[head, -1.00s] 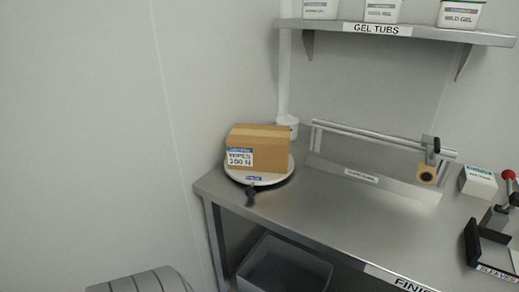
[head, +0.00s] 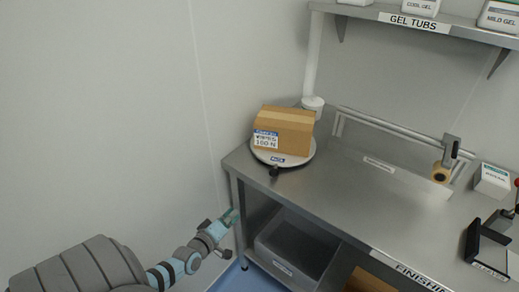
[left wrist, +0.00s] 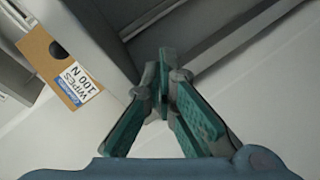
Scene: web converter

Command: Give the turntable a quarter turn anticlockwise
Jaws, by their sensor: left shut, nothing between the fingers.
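The turntable (head: 306,157) is a round disc with a white top and dark underside at the left end of the steel bench. A small dark knob (head: 274,172) sticks out at its front edge, beside a blue label. A brown cardboard box (head: 291,128) with a white and blue wipes label on its front left face stands on it and hides much of the disc. My left gripper (head: 231,216) is shut and empty, below and left of the turntable, off the bench's left end. Its teal-padded fingers (left wrist: 162,78) show in the left wrist view. My right gripper is out of view.
The bench's front left corner and leg (head: 238,200) stand close to my left gripper. A grey bin (head: 290,246) sits below the bench. A vertical pipe (head: 313,70) and wall stand behind the turntable. In the left wrist view, a cardboard wipes box (left wrist: 62,75) lies at left.

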